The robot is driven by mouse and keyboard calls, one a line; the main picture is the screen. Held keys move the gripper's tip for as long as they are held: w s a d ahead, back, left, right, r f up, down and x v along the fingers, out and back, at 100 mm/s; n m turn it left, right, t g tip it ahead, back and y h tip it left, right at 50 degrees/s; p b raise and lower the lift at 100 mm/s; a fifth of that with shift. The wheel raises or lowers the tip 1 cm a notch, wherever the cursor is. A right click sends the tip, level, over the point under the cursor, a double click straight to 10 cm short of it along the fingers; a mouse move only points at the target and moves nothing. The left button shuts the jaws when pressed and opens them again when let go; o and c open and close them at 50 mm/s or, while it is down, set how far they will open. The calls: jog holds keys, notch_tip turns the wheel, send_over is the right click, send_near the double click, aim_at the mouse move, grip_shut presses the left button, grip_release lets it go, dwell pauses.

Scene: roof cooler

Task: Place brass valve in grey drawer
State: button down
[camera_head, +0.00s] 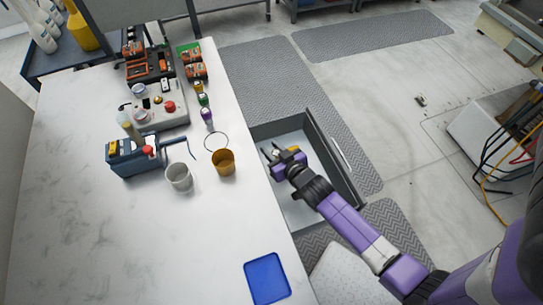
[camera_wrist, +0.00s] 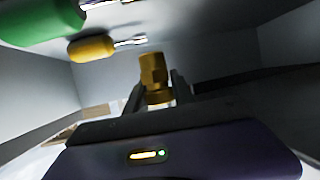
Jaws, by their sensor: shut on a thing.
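The brass valve (camera_wrist: 153,72) is held between the fingers of my gripper (camera_wrist: 158,95) in the wrist view. It stands up from the fingertips, and its lower part is hidden by my gripper. In the head view my gripper (camera_head: 272,153) is over the open grey drawer (camera_head: 308,213), inside its outline near the bench side. The drawer's grey walls (camera_wrist: 285,45) surround the gripper in the wrist view. I cannot tell whether the valve touches the drawer floor.
A green-handled tool (camera_wrist: 40,20) and a yellow-handled tool (camera_wrist: 92,47) show at the upper left of the wrist view. On the white bench (camera_head: 90,235) are an orange cup (camera_head: 223,163), a white cup (camera_head: 179,177) and a blue tray (camera_head: 267,279).

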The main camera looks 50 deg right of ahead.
jog(key=shift+f, duration=2.2)
jog(key=shift+f, duration=0.1)
jog(key=shift+f+b, duration=0.15)
jog(key=shift+b, duration=0.2)
jog(key=c, duration=1.1)
grip_release()
jog(key=shift+r, duration=0.3)
jog(key=shift+s+a, duration=0.1)
jog(key=shift+s, duration=0.25)
jog(key=shift+v, duration=3.4)
